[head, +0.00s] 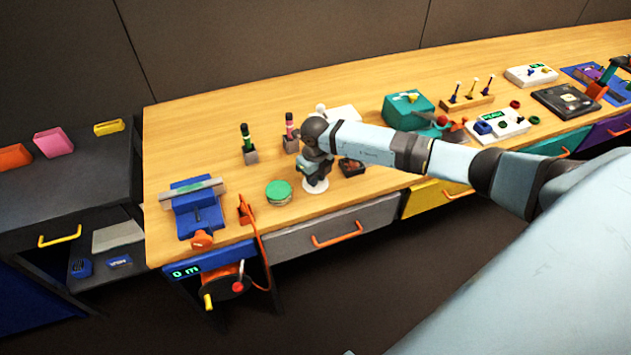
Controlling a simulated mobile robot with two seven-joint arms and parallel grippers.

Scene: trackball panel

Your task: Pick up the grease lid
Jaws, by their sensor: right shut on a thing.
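My right gripper (316,178) points down over the front of the wooden bench, left of centre. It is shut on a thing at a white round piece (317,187). The fingers and wrist hide most of the grip. I cannot tell whether this white piece is the grease lid or whether it touches the bench. Just left of it, a low round tin with a green top (278,190) stands on the bench, apart from the gripper. My left gripper is not in view.
A blue vise (196,213) stands at the bench's left end. A small dark tray (351,167) lies right of my gripper. A teal box (407,108) stands farther right. The bench's back left is clear.

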